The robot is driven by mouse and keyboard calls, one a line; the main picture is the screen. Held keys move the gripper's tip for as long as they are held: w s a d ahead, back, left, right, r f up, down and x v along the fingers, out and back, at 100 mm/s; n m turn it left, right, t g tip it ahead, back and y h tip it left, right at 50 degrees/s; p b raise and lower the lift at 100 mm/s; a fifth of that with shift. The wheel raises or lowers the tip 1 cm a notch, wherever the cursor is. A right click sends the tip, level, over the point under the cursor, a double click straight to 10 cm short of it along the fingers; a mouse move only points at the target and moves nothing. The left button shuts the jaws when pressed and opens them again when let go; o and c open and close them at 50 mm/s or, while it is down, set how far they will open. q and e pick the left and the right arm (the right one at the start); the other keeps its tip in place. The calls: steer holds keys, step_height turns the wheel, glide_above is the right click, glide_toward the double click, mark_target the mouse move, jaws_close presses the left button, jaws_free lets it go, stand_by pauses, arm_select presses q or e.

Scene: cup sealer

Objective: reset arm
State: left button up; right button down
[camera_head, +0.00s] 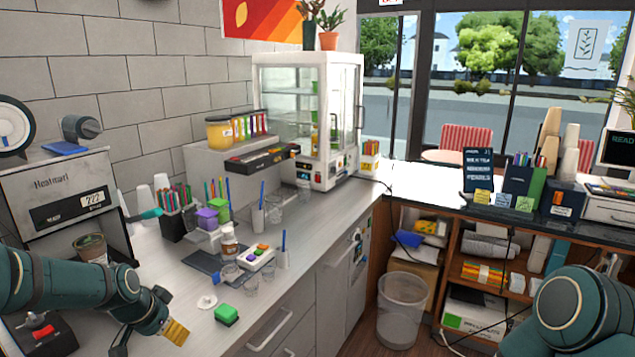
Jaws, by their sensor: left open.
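My left gripper (145,322) is at the lower left, above the near end of the grey counter (190,285). It is open, its dark fingers apart. A small yellow piece (176,332) shows at its tip; I cannot tell whether it is part of the gripper. The silver sealer machine (50,180) with a number display stands behind my left arm. A dark cup (90,247) sits at its front, partly hidden by the arm. My right arm shows at the lower right, and its gripper is out of view.
A green block (226,314) and a white lid-like piece (207,301) lie right of the left gripper. A brown-and-white bottle (229,242), a button box (257,257) and clear cups stand behind. A glass cabinet (310,115) stands farther back. A bin (401,308) is on the floor.

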arm_select(q)
steer(key=s+d+f+n+g+h+b, duration=0.15)
steer(key=s+d+f, duration=0.35)
steer(key=d+f, duration=0.5)
steer(key=s+d+f+n+b, duration=0.2)
steer(key=s+d+f+b, duration=0.15)
steer(key=d+f, duration=0.65)
steer(key=s+d+f+n+b, duration=0.1)
steer(key=s+d+f, duration=0.3)
steer(key=s+f, duration=0.5)
steer(key=shift+s+d+f+n+g+b, duration=0.3)
steer(key=shift+s+f+n+g, duration=0.15)
steer(key=shift+s+n, duration=0.6)
arm_select(e)
step_height(320, 180, down, 8)
steer(key=shift+s+a, duration=0.2)
steer(key=shift+s, duration=0.2)
